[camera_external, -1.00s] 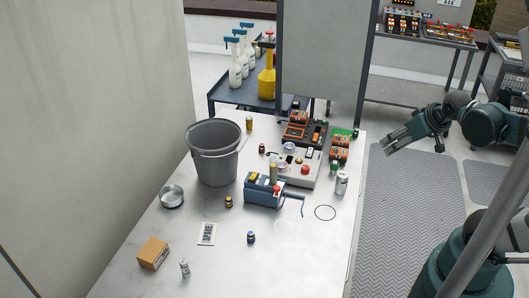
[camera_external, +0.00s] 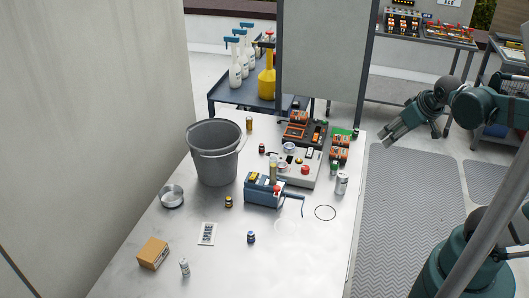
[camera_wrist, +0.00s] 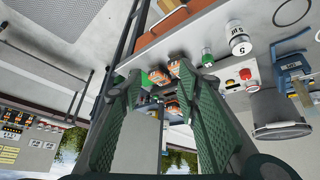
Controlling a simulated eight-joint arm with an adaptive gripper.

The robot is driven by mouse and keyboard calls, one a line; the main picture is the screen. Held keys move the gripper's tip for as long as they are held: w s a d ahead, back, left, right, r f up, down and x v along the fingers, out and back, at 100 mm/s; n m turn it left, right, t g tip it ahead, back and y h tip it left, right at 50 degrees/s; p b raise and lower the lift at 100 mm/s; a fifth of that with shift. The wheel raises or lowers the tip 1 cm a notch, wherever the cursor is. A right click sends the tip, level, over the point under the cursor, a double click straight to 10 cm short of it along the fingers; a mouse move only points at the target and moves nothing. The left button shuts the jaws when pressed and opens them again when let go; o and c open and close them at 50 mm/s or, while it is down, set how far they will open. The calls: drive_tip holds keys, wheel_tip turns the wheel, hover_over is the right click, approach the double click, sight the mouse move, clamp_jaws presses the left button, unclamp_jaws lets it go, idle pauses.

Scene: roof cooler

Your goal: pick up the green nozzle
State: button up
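A small green piece (camera_external: 334,168), which may be the green nozzle, stands near the right edge of the white table (camera_external: 325,250), between the grey control box and a white can. Its shape is too small to make out. It also shows in the wrist view as a small green cylinder (camera_wrist: 207,57), above the right fingertip. My gripper (camera_external: 388,142) hangs in the air to the right of the table, apart from everything. In the wrist view its two green ribbed fingers (camera_wrist: 160,82) are spread, with nothing held between them.
A grey bucket (camera_external: 214,165), a blue device (camera_external: 263,191) and a grey control box (camera_external: 308,176) stand on the table. A white can (camera_external: 341,183) is beside the green piece. Orange-and-black units (camera_external: 340,148) are farther back.

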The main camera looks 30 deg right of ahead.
drive_tip(key=w+d+r+n+g+p, duration=0.1)
drive_tip(key=w+d+r+n+p, duration=0.1)
drive_tip(key=w, duration=0.5)
drive_tip(key=n+g+p, duration=0.5)
drive_tip(key=n+p, duration=0.2)
drive_tip(key=p, duration=0.1)
hover_over(357, 129)
wheel_tip(357, 129, down, 11)
drive_tip(key=shift+s+f, duration=0.1)
drive_tip(key=shift+f, duration=0.05)
drive_tip(key=shift+w+d+f, duration=0.1)
drive_tip(key=shift+w+f, duration=0.1)
drive_tip(key=shift+f, duration=0.25)
drive_tip(key=shift+f, duration=1.25)
drive_tip(key=shift+f, duration=0.15)
drive_tip(key=shift+f+b, duration=0.5)
drive_tip(key=shift+f, duration=2)
